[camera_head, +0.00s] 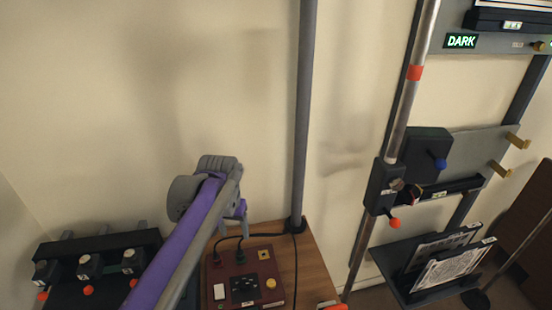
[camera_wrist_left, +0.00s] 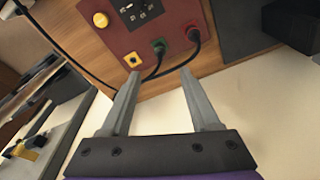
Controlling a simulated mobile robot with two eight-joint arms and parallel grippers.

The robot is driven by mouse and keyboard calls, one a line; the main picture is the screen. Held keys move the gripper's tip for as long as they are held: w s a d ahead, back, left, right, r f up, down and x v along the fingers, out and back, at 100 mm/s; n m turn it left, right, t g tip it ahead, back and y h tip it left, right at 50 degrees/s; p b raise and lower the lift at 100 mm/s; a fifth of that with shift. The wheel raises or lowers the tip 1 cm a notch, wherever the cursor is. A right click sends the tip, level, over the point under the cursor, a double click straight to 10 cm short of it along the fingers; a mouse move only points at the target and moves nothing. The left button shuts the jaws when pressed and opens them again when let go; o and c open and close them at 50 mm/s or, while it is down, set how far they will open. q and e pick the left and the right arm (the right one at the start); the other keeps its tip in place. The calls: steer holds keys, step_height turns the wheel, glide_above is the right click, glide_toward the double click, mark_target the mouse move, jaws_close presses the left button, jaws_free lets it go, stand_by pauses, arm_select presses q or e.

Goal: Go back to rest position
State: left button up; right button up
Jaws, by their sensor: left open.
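My left arm reaches in from the bottom of the head view. Its gripper (camera_head: 235,217) is just above the back edge of the dark red control box (camera_head: 233,262). In the left wrist view the two grey fingers of my left gripper (camera_wrist_left: 160,75) stand apart with nothing between them. The fingertips point toward the box (camera_wrist_left: 190,15) and its plugged cables, and I cannot tell the exact gap. My right gripper does not show in either view.
The box sits on a wooden table (camera_head: 312,270) beside a grey upright pole (camera_head: 303,120). A black rack with several knobs (camera_head: 105,245) is at left. At right stand a metal column (camera_head: 410,90), a lit DARK sign (camera_head: 461,41) and a tray (camera_head: 395,275). The wall above is bare.

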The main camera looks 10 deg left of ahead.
arm_select(q)
steer(key=s+d+f+t+p, duration=0.1)
steer(key=s+d+f, duration=0.1)
steer(key=s, duration=0.8)
steer(key=s+d+f+t+p, duration=0.2)
steer(key=s+d+f, duration=0.1)
steer(key=s, duration=0.7)
steer(key=shift+s+f+m+t, duration=0.3)
steer(key=shift+s+f, duration=0.05)
steer(key=shift+f, duration=0.2)
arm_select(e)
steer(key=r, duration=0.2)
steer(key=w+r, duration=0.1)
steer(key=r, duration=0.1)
arm_select(q)
steer(key=shift+s+a, duration=0.1)
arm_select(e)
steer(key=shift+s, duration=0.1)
